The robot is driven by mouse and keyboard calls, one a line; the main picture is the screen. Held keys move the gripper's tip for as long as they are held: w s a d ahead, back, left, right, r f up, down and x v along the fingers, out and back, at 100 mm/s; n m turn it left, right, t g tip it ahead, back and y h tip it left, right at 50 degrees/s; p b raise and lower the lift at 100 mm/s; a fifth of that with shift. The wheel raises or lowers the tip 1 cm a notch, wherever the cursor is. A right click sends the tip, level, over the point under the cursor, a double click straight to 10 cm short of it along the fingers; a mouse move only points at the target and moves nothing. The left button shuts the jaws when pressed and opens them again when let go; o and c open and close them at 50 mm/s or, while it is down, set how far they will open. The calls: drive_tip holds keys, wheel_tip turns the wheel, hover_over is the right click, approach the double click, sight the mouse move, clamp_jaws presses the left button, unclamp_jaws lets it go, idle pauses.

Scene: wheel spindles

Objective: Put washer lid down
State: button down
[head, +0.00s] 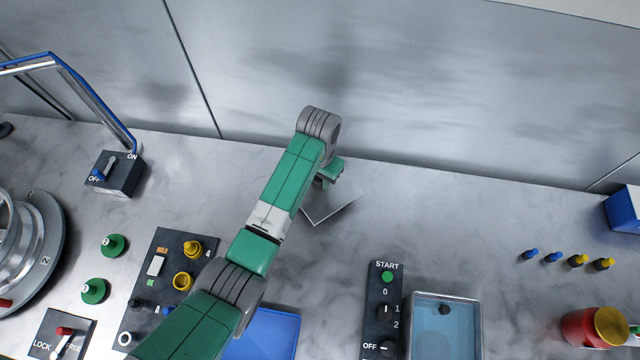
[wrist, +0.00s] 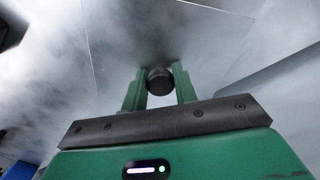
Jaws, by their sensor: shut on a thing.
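The washer lid (head: 334,208) is a thin, clear-grey square plate near the back middle of the bench, partly covered by my arm in the head view. In the wrist view the lid (wrist: 205,35) is a large see-through panel with a dark round knob (wrist: 160,81). My gripper (head: 324,181) is above the lid, and in the wrist view its green fingers (wrist: 160,88) are shut on the knob. Whether the lid touches the bench cannot be told. The washer (head: 478,325), a metal-rimmed box with a blue inside, is at the front right; a dark round piece shows inside.
A START/OFF switch panel (head: 383,312) stands left of the washer. A blue tray (head: 275,333) lies partly under my arm. Several small pegs (head: 555,257) and a red-yellow cylinder (head: 595,327) are at the right. The bench right of the lid is clear; a metal wall closes the back.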

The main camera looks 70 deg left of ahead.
sight(320, 184)
drive_tip(key=shift+w+a, duration=0.2)
drive_tip(key=shift+w, duration=0.05)
drive_tip(key=shift+f+b, duration=0.35)
drive_tip(key=shift+f, duration=1.4)
drive_tip(key=shift+f, duration=0.2)
drive_tip(key=c, duration=1.1)
unclamp_jaws()
drive_tip(key=shift+r, duration=0.1)
wheel_tip(320, 184, up, 12)
drive_tip(key=shift+r+p, duration=0.1)
drive_tip(key=shift+p, duration=0.95)
